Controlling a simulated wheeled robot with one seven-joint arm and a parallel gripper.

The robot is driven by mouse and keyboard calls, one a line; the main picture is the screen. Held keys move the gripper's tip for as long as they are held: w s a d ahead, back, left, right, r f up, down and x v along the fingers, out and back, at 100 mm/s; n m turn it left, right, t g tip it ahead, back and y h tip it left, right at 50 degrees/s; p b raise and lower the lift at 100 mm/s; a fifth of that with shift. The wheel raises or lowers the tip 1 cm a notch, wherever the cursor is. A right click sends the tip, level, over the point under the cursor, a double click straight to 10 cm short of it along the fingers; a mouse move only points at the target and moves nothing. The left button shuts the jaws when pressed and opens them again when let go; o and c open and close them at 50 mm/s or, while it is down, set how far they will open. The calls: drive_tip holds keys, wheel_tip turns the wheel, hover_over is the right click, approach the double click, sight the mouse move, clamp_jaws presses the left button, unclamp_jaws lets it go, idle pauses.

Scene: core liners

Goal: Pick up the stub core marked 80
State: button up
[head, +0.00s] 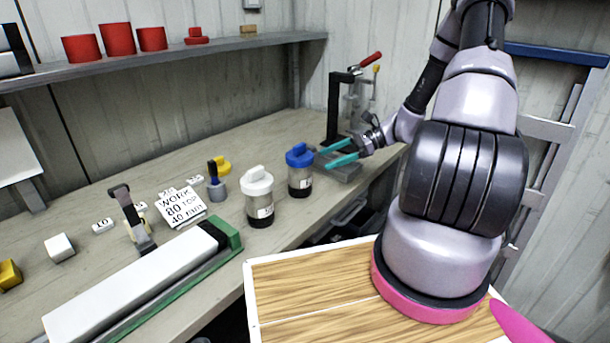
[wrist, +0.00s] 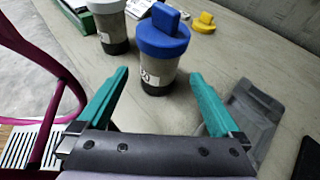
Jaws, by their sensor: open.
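My gripper (head: 325,157) is open and empty, with teal fingers; it also shows in the wrist view (wrist: 158,84). A clear jar-like piece with a blue knobbed top (head: 300,172) stands upright on the bench just beyond the fingertips, seen between them in the wrist view (wrist: 163,48). A similar white-topped piece (head: 258,198) stands to its left, also in the wrist view (wrist: 112,28). Both have a dark bottom and a small label; I cannot read either number. A white card (head: 181,207) reads "WORK 80 TOP 40 PART". I cannot tell which piece is the stub marked 80.
A grey fixture (head: 343,168) lies under my gripper, with a black clamp stand (head: 337,110) behind it. A long white-and-green tray (head: 135,285) lines the front edge.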

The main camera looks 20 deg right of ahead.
sight(299, 170)
drive_tip(key=x, duration=1)
drive_tip(key=shift+w+a+f, duration=0.15)
drive_tip(key=shift+a+f, duration=0.1)
clamp_jaws()
